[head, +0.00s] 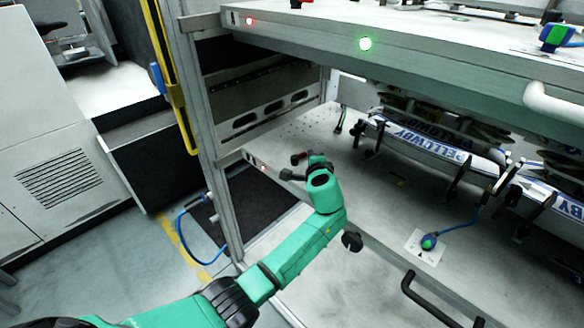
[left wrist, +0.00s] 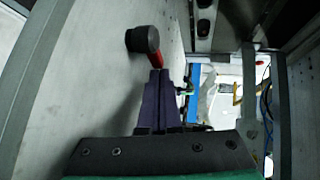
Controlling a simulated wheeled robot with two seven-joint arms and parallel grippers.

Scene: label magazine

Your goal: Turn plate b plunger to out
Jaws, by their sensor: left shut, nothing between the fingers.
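A plunger with a black knob and a red stem shows in the left wrist view (left wrist: 143,40) and, small, on the lower plate in the head view (head: 299,158). The lower plate (head: 385,205) is a grey shelf; I cannot read a letter on it. My left gripper (left wrist: 158,74) is shut and empty, with its purple fingertips right by the red stem. I cannot tell if they touch it. In the head view the left gripper (head: 290,174) is a small dark shape at the plate's left front corner, partly hidden by my wrist. My right gripper is not in view.
The upper plate (head: 440,72) overhangs the lower one, with a green light (head: 365,43). A frame post (head: 208,135) stands left of my gripper. Printed magazine rails (head: 440,147) and a blue-green knob (head: 429,242) occupy the lower plate. A black handle (head: 425,300) is at its front.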

